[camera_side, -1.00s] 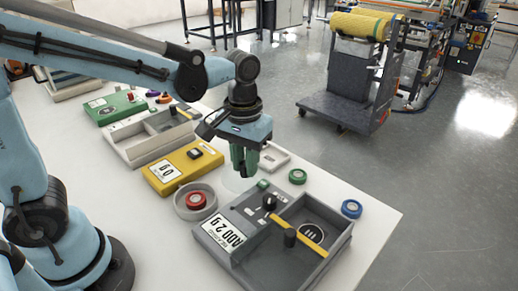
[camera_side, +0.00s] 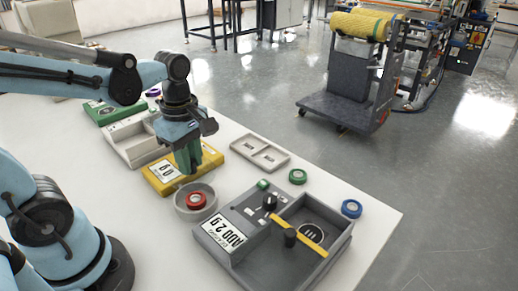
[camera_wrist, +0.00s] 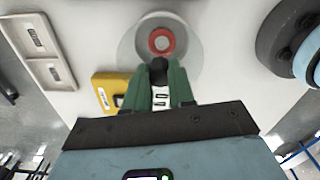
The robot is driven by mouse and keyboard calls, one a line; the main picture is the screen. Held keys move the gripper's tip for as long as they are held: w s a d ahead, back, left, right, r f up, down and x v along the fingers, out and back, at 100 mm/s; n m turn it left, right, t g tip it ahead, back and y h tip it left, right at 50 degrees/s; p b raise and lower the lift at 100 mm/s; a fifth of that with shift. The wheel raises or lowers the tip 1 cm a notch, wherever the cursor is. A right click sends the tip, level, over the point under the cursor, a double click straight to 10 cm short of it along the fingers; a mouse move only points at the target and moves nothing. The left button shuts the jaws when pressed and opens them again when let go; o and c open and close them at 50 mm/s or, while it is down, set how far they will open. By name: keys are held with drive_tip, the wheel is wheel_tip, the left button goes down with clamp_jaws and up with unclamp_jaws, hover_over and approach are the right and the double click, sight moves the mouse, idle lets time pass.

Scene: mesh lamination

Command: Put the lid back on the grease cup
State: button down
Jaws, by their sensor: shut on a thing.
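My gripper (camera_side: 188,162) has green fingers pointing down over the yellow box (camera_side: 157,180). In the wrist view, the fingers (camera_wrist: 160,75) are shut on a small dark round piece (camera_wrist: 158,69), which looks like the knob of the lid. The lid's outline is not clear. A round grey dish (camera_side: 181,209), which looks like the grease cup, stands on the white table just in front of the yellow box. A red ring (camera_side: 197,200) lies inside it. In the wrist view the pale dish (camera_wrist: 128,45) lies just beyond the fingertips.
A dark grey box (camera_side: 213,255) with an open tray side stands at the front. A pale two-slot tray (camera_side: 259,152), a green roll (camera_side: 298,177) and a blue roll (camera_side: 351,208) lie to the right. White table shows between them. A pale box (camera_side: 123,142) stands behind the yellow one.

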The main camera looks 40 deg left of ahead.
drive_tip(key=shift+s+a+f+n, duration=0.15)
drive_tip(key=shift+n, duration=0.25)
drive_tip(key=shift+f, duration=3.1)
drive_tip(key=shift+f, duration=0.15)
drive_tip(key=shift+c, duration=2)
unclamp_jaws()
drive_tip(key=shift+r, duration=3.5)
